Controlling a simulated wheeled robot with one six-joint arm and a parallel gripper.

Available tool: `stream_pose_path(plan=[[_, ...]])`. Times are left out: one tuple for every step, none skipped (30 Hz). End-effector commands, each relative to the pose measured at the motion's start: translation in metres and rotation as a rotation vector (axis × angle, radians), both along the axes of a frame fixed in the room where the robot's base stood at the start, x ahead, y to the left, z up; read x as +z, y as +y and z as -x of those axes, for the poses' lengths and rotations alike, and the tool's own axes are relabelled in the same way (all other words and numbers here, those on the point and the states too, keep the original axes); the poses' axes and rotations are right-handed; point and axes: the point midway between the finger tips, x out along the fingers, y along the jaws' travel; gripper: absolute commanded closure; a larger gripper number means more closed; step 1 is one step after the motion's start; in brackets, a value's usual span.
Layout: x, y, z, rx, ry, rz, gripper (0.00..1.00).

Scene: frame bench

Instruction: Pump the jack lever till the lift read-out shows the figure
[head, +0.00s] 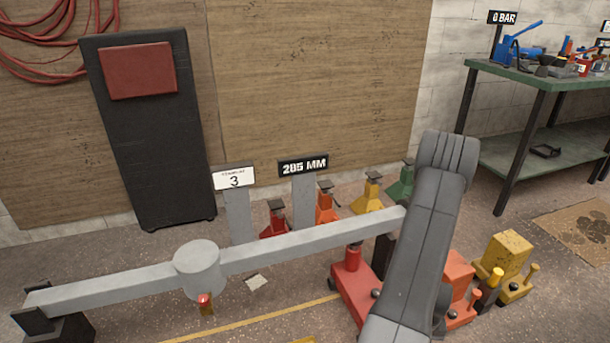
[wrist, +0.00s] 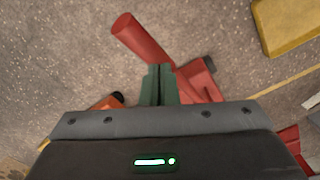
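The lift read-out (head: 303,166) stands on a grey post and appears to show 205 MM. A white card (head: 234,178) beside it shows a 3 under a small word I cannot read. A red jack (head: 355,285) sits on the floor near the right end of the grey beam (head: 300,247), partly hidden by my arm. In the wrist view a thick red lever (wrist: 138,37) slants down towards a red body (wrist: 203,82). My gripper (wrist: 160,68) has its green fingers together at the lever's lower part; I see nothing between them. My arm hides the gripper in the head view.
An orange-red unit (head: 458,275) and a yellow unit (head: 508,252) stand right of my arm. Several coloured stands, including a yellow one (head: 367,193), line up behind the beam. A green bench (head: 545,78) with tools stands at the back right.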

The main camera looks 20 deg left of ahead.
Motion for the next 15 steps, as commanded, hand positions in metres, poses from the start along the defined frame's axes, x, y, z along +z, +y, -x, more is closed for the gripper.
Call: stream_pose_path(plan=[[-0.012,0.0,0.0,0.0,0.0,0.0,1.0],[-0.015,0.0,0.0,0.0,0.0,0.0,1.0],[-0.019,0.0,0.0,0.0,0.0,0.0,1.0],[-0.023,0.0,0.0,0.0,0.0,0.0,1.0],[-0.026,0.0,0.0,0.0,0.0,0.0,1.0],[-0.03,0.0,0.0,0.0,0.0,0.0,1.0],[-0.034,0.0,0.0,0.0,0.0,0.0,1.0],[-0.035,0.0,0.001,0.0,0.001,0.0,1.0],[-0.038,0.0,0.001,0.0,0.002,-0.001,1.0],[-0.041,0.0,0.001,0.0,0.002,-0.001,1.0],[-0.045,0.0,0.001,0.0,0.002,-0.001,1.0],[-0.049,0.0,0.001,0.0,0.003,-0.001,1.0],[-0.052,0.0,0.001,0.0,0.002,-0.001,1.0],[-0.056,0.0,0.001,0.0,0.001,0.0,1.0],[-0.057,0.0,0.001,0.0,0.001,0.0,1.0]])
